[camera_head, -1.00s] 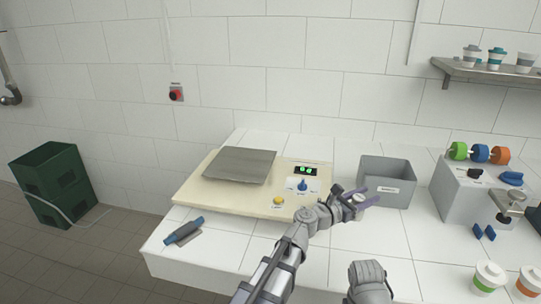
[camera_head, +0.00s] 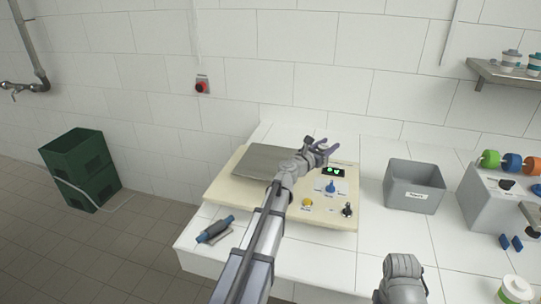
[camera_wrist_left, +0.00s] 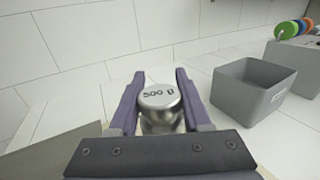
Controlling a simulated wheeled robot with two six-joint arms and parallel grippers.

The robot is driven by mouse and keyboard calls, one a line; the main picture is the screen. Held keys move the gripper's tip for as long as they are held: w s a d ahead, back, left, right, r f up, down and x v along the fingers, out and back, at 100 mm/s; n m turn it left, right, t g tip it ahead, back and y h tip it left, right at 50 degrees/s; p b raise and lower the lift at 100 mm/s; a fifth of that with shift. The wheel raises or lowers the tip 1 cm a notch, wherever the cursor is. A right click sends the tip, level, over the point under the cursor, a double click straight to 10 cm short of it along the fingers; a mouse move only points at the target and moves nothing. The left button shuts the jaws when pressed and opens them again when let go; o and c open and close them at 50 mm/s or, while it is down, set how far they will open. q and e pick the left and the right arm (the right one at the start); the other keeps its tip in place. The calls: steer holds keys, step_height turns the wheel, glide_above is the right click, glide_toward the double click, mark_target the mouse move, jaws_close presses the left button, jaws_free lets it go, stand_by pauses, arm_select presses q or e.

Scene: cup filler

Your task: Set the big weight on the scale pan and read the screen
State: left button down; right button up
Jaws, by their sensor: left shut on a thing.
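The big weight is a shiny metal cylinder marked "500 g" (camera_wrist_left: 158,98) between the purple fingers of my left gripper (camera_wrist_left: 160,78) in the left wrist view. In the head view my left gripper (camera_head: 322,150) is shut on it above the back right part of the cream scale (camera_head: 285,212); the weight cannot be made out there. The grey scale pan (camera_head: 265,160) is empty where it shows, just left of the gripper, and partly covered by my arm. The screen (camera_head: 333,171) has green lit digits, too small to read.
On the scale's front are a blue knob (camera_head: 330,187), a yellow button (camera_head: 307,203) and a small dark piece (camera_head: 347,210). A grey bin (camera_head: 413,187) stands right of the scale. A blue-handled tool (camera_head: 215,229) lies at the table's front left.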

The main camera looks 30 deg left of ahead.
arm_select(q)
steer(key=a+r+n+y+p, duration=0.2)
steer(key=a+y, duration=0.1)
steer(key=a, duration=0.8)
steer(key=a+r+n+y+p, duration=0.1)
steer(key=a+r+y, duration=0.1)
steer(key=a, duration=0.8)
steer(key=b, duration=0.6)
glide_above(273, 157)
step_height(273, 157, down, 6)
steer(key=shift+n, duration=0.3)
steer(key=shift+d+f, duration=0.1)
steer(key=shift+f, duration=0.1)
step_height(273, 157, down, 4)
steer(key=b, duration=0.3)
steer(key=shift+r+b, duration=0.25)
steer(key=shift+b, duration=0.1)
